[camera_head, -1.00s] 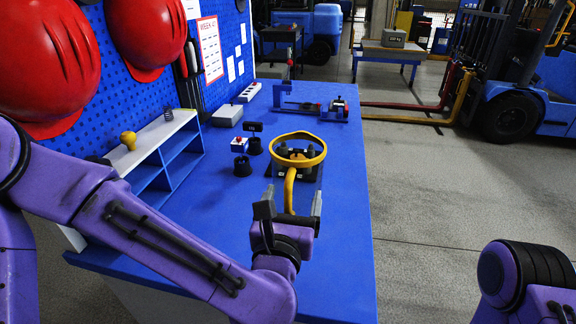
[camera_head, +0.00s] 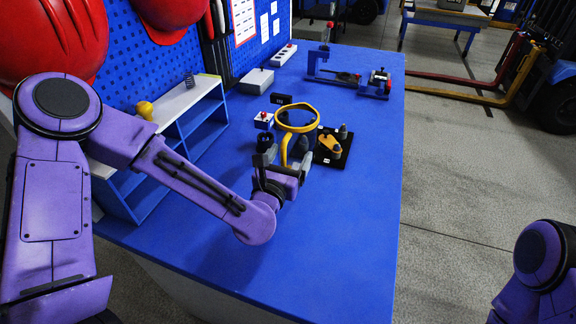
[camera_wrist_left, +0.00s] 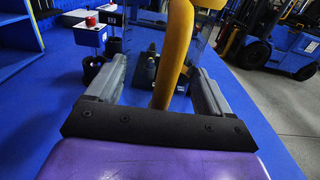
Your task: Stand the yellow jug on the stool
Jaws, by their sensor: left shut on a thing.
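The yellow jug (camera_head: 300,130) shows in the head view as a yellow rim and handle; its body looks clear. My left gripper (camera_head: 285,161) is shut on its handle, over the blue bench top. The wrist view shows the yellow handle (camera_wrist_left: 175,52) rising between the two grey fingers, with see-through walls beyond. The jug looks upright; I cannot tell whether its base touches the bench. No stool can be made out clearly. My right gripper is out of view; only part of my right arm shows at lower right.
A black base with pegs and a yellow part (camera_head: 336,148) stands just right of the jug. A red-button box (camera_head: 263,121) and black cups are to its left. A blue shelf (camera_head: 150,178) and clamp fixture (camera_head: 325,70) stand farther out. The bench's near right is clear.

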